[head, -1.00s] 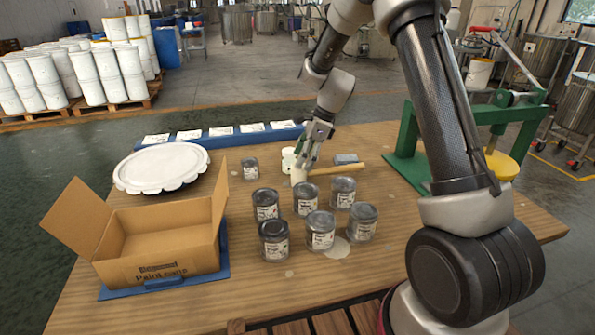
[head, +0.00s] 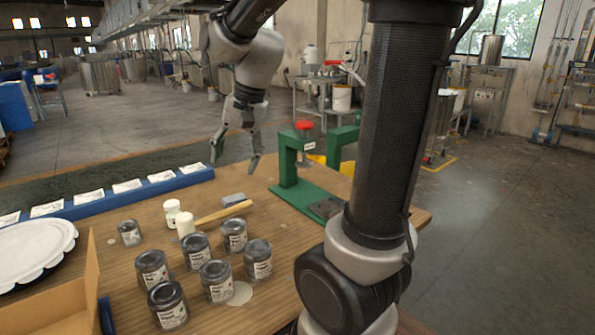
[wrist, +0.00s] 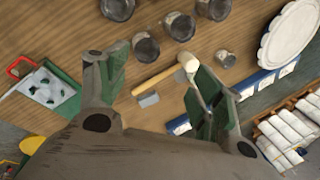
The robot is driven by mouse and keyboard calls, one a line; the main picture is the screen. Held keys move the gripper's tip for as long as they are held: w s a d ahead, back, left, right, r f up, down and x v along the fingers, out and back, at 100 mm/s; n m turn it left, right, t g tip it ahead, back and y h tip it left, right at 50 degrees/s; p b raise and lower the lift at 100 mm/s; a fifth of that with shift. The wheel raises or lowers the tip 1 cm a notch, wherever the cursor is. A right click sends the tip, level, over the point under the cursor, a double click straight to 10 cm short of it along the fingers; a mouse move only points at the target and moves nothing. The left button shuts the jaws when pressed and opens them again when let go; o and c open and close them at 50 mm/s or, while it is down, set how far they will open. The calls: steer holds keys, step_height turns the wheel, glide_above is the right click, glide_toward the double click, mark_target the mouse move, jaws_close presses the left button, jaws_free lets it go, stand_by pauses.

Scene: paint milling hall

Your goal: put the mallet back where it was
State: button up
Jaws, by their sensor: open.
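The mallet has a white head (head: 186,223) and a light wooden handle (head: 224,212). It lies on the table in the head view, among the cans, the white jar and a grey block. In the wrist view the mallet (wrist: 155,77) shows between my fingers, below them, with its head toward the right finger. My gripper (head: 236,158) is open and empty. It hangs in the air above and beyond the mallet, clear of it. In the wrist view my gripper (wrist: 158,72) has its fingers wide apart.
Several grey cans (head: 220,281) stand in front of the mallet. A white jar (head: 172,212) and a grey block (head: 233,198) are close behind it. A green press (head: 300,185) stands to the right. A blue labelled strip (head: 105,204) runs along the back edge. A cardboard box (head: 55,310) is front left.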

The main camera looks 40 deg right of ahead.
steer(key=s+d+n+h, duration=0.1)
steer(key=s+n, duration=0.3)
steer(key=s, duration=0.4)
steer(key=s+d+n+t+h, duration=0.1)
steer(key=s+d+n, duration=0.3)
steer(key=s, duration=0.4)
steer(key=shift+s+r+n+t, duration=0.3)
steer(key=shift+r+n, duration=0.05)
steer(key=shift+n, duration=0.15)
